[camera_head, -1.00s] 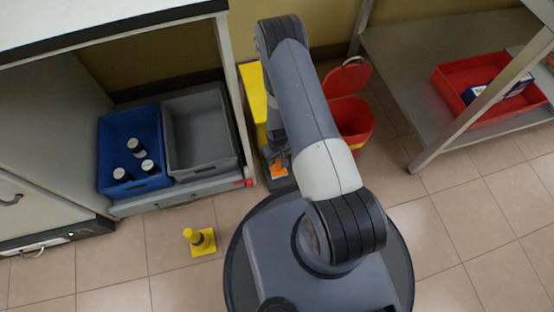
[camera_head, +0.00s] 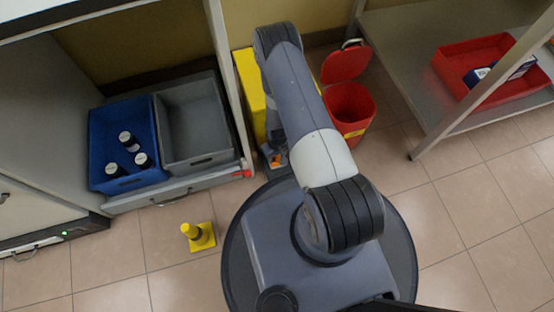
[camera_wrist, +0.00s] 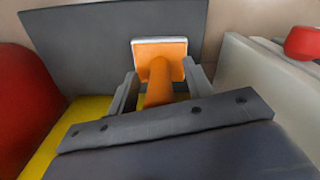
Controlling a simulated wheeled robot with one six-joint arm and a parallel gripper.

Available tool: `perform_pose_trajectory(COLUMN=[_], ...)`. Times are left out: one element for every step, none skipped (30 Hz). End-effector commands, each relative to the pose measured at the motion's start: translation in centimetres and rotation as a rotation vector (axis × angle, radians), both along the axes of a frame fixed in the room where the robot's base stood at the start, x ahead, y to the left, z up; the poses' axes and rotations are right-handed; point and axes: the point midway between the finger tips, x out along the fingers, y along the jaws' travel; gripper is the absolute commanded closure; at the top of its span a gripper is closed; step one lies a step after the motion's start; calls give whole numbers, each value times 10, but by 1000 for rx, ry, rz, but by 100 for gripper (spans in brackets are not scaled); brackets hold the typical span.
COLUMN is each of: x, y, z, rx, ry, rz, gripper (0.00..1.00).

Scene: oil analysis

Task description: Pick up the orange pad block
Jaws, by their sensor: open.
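The orange pad block (camera_wrist: 159,66) shows in the wrist view as an orange piece with a pale-edged square face and a rounded orange stem. My gripper (camera_wrist: 160,84) has one grey finger on each side of the stem. The jaws are open, and whether either finger touches the block cannot be told. The gripper's dark bar hides the lower end of the stem. In the head view only a small patch of orange (camera_head: 277,160) shows, low beside the yellow box, with my arm covering most of that spot.
A yellow box (camera_head: 249,88) and an open red bin (camera_head: 350,108) stand close around my arm. At left, a blue crate (camera_head: 100,135) holds bottles next to a grey crate (camera_head: 193,118). A red tray (camera_head: 455,65) sits on the right shelf.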

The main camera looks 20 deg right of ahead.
Motion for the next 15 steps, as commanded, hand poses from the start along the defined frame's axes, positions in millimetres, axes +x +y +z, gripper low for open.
perform_pose_trajectory(x=[0, 0, 0, 0, 0, 0, 0, 0, 0, 0, 0, 0, 0, 0, 0], y=[0, 0, 0, 0, 0, 0, 0, 0, 0, 0, 0, 0, 0, 0, 0], z=[1, 1, 1, 1, 1, 1, 1, 1, 1, 1, 1, 1, 1, 1, 1], rx=[0, 0, 0, 0, 0, 0, 0, 0, 0, 0, 0, 0, 0, 0, 0], ry=[0, 0, 0, 0, 0, 0, 0, 0, 0, 0, 0, 0, 0, 0, 0], rz=[0, 0, 0, 0, 0, 0, 0, 0, 0, 0, 0, 0, 0, 0, 0], gripper=[52, 52, 56, 58, 61, 64, 66, 69, 72, 75, 77, 80, 83, 85, 88])
